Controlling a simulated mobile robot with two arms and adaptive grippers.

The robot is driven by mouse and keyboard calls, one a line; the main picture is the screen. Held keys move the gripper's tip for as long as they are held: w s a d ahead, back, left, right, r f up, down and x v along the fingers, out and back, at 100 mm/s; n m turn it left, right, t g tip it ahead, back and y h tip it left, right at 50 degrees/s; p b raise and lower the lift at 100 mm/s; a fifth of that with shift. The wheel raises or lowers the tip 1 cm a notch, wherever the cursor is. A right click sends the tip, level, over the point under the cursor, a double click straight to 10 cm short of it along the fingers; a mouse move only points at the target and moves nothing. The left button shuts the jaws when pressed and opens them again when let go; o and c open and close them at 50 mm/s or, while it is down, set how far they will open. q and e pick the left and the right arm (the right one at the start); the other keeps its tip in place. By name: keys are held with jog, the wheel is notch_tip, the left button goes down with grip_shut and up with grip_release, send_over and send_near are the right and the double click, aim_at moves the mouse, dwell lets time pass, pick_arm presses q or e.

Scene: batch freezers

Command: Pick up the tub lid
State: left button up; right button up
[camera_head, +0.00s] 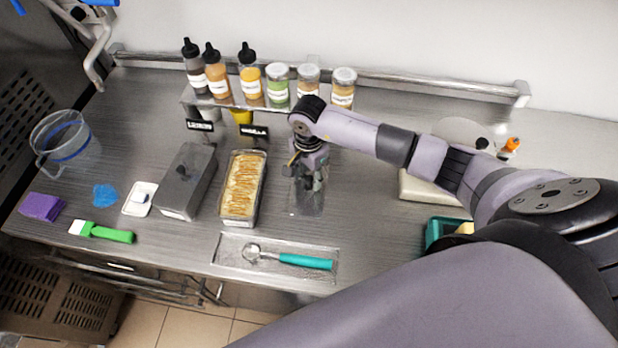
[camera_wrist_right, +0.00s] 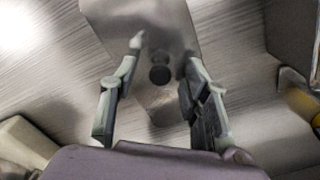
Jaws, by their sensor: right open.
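The tub lid (camera_head: 306,206) is a flat, greyish, see-through rectangle lying on the steel counter, right of the open tub (camera_head: 241,188) of cream-coloured ice cream with orange streaks. My right gripper (camera_head: 312,184) points down over the lid and hides its middle. In the right wrist view the lid (camera_wrist_right: 125,12) runs up from between the fingers, with a dark round knob (camera_wrist_right: 159,74) on it. The open fingers (camera_wrist_right: 163,58) are on either side of the knob, with gaps showing; I cannot tell their exact height above it. My left gripper is not in view.
A covered grey tub (camera_head: 188,180) stands left of the open tub. A scoop (camera_head: 290,259) lies on a tray in front. Bottles and jars stand on a rack (camera_head: 272,106) behind. A clear jug (camera_head: 62,140), blue cloth and green brush are at left.

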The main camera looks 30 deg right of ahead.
jog(key=shift+f, duration=0.15)
grip_shut()
dwell(0.4)
